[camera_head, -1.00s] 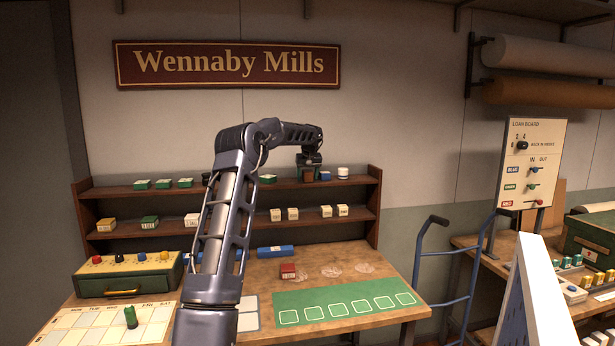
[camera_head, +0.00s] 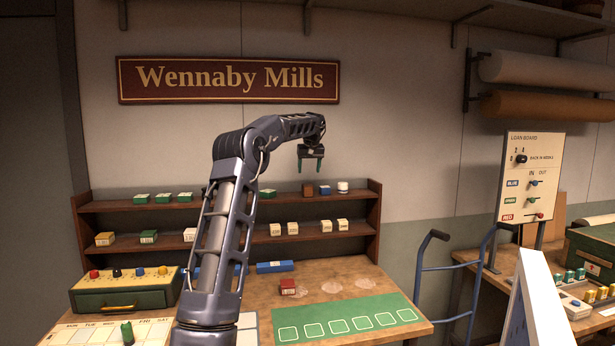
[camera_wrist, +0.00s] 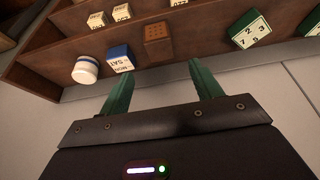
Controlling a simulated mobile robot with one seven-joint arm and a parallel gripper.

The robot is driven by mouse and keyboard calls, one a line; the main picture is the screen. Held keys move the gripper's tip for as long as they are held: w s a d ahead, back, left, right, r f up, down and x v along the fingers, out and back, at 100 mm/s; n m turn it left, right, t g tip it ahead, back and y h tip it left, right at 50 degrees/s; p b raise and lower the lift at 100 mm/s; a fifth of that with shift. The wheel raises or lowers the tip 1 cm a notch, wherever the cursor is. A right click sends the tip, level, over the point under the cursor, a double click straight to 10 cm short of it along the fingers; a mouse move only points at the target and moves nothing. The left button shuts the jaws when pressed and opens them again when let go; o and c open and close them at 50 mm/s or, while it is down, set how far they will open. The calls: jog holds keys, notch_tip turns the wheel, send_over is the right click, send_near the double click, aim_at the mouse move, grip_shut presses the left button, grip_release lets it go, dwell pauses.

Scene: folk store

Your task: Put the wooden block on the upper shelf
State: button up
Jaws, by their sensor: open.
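The wooden block (camera_head: 308,190) is small and brown and stands on the upper shelf (camera_head: 225,196), between a green box and a blue-and-white box. In the wrist view the wooden block (camera_wrist: 158,42) shows dark dots on its face and sits on the shelf board beyond my fingertips. My gripper (camera_head: 311,168) is open and empty above the block, its green fingers pointing down and apart from it. In the wrist view my gripper (camera_wrist: 157,76) has its two green fingers spread wide with nothing between them.
A blue-and-white box (camera_head: 325,190) and a white jar (camera_head: 343,186) stand right of the block. Green boxes (camera_head: 268,193) stand to its left. The lower shelf (camera_head: 255,238) holds several small boxes. A red box (camera_head: 288,287) lies on the table.

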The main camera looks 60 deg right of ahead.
jog(key=w+a+r, duration=0.1)
jog(key=w+a, duration=0.3)
jog(key=a, duration=0.4)
jog(key=w+a+r+n+t+y, duration=0.1)
jog(key=w+a+r, duration=0.1)
jog(key=w+a, duration=0.35)
jog(key=w+a+r, duration=0.1)
jog(key=w+a, duration=0.1)
jog(key=a, duration=0.7)
jog(key=w+a+n+y, duration=0.1)
jog(key=w+a+n, duration=0.15)
jog(key=a, duration=2.05)
jog(key=s+a+f+n+y, duration=0.1)
jog(key=s+a+f, duration=0.3)
jog(key=a, duration=0.8)
jog(key=s+a+f+n, duration=0.2)
jog(key=s+a+f, duration=0.15)
jog(key=a, duration=0.95)
jog(key=s+a+f+n, duration=0.2)
jog(key=s+a+f, duration=0.9)
jog(key=s, duration=0.1)
jog(key=shift+a+f, duration=0.25)
jog(key=shift+a, duration=0.15)
